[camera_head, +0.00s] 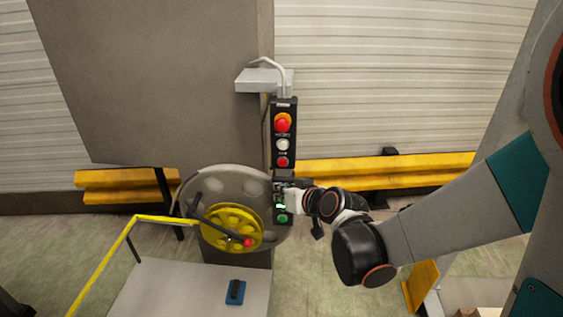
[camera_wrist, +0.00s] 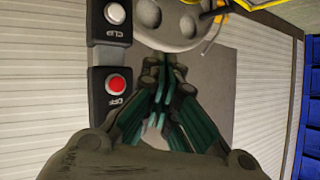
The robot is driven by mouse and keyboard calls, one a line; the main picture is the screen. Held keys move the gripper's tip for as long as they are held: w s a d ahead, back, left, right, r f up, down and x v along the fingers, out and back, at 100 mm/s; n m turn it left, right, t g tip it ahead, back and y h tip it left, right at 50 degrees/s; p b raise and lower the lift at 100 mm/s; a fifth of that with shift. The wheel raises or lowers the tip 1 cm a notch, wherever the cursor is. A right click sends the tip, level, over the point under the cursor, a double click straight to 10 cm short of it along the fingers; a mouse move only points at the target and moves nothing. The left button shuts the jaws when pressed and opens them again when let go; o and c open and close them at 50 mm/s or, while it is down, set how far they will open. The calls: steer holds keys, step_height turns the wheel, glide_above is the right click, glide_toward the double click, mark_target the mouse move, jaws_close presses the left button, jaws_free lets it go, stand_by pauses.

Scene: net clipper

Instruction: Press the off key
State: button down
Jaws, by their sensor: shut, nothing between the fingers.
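The off key is a round red button (camera_wrist: 115,84) marked OFF on a black box in the wrist view. In the head view this red button (camera_head: 282,161) sits low on the upper black control box, below a white button (camera_head: 282,144). My gripper (camera_head: 281,188) is in front of the lower part of the control column, a little below the red button. In the wrist view my gripper's fingers (camera_wrist: 166,62) are shut and empty, with the off key to their left. I see no contact with the key.
A white button (camera_wrist: 115,13) marked CLIP shows near the off key. A larger red and orange button (camera_head: 282,122) is at the column's top, and a green button (camera_head: 282,218) is below my gripper. A grey wheel with a yellow hub (camera_head: 230,225) stands left of the column.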

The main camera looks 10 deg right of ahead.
steer(key=w+d, duration=0.1)
steer(key=w, duration=0.6)
steer(key=shift+w+d, duration=0.3)
steer(key=shift+w, duration=0.1)
steer(key=shift+w, duration=0.1)
stand_by(1.0)
steer(key=shift+w, duration=0.3)
steer(key=shift+w+d+b, duration=0.15)
steer(key=shift+w+b, duration=0.2)
steer(key=shift+w, duration=0.05)
stand_by(0.8)
steer(key=shift+s, duration=0.8)
steer(key=shift+s, duration=0.1)
steer(key=s, duration=0.2)
steer(key=s+a, duration=0.1)
steer(key=s, duration=0.1)
steer(key=shift+s+a, duration=0.15)
steer(key=shift+s, duration=0.25)
